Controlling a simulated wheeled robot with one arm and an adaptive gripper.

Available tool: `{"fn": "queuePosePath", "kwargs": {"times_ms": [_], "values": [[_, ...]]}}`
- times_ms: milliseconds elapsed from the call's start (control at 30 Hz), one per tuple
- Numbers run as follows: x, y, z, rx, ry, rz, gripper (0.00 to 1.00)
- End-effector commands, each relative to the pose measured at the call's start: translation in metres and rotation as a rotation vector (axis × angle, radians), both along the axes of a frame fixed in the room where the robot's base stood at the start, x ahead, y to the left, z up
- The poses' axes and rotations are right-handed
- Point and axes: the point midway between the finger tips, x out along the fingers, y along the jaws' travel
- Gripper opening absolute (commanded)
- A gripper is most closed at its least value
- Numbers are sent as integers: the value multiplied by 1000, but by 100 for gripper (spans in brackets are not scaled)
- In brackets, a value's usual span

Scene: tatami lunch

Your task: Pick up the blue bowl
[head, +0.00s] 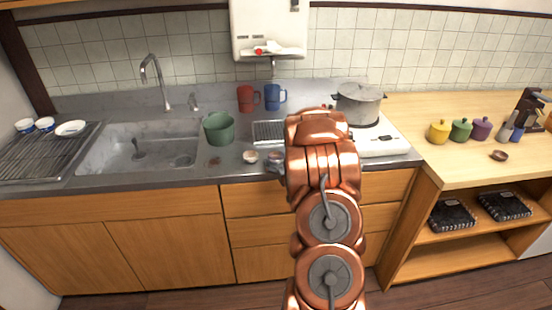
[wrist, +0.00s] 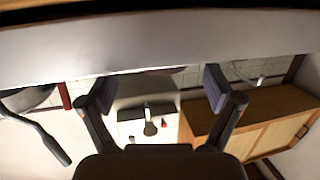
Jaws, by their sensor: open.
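I see no bowl that is plainly all blue. Two small bowls with blue on their sides, a left one (head: 25,126) and a right one (head: 45,123), sit at the back of the drying rack at far left in the head view. My gripper is mostly hidden behind my copper arm there; a small grey part shows low on its left, over the counter. In the wrist view my gripper (wrist: 160,92) is open, its two dark fingers wide apart with nothing held between them. The bowls cannot be made out in the wrist view.
A white dish (head: 71,128) lies beside the bowls on the rack (head: 42,158). The sink (head: 108,152), a green pot (head: 218,129), a red mug (head: 247,98), a blue mug (head: 272,97) and a grey pot (head: 358,104) on the stove line the counter.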

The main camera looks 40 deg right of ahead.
Motion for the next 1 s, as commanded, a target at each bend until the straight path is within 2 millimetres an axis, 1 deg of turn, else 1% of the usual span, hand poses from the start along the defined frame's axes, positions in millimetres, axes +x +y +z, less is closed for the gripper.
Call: {"fn": "queuePosePath", "kwargs": {"times_ms": [133, 300, 433, 633, 1000], "values": [[16, -6, 4, -2, -3, 2, 90], [31, -13, -1, 0, 0, 1, 90], [37, -16, -2, -2, -1, 0, 90], [37, -16, -3, -1, 0, 0, 90], [36, -16, -3, 0, -1, 0, 52]]}}
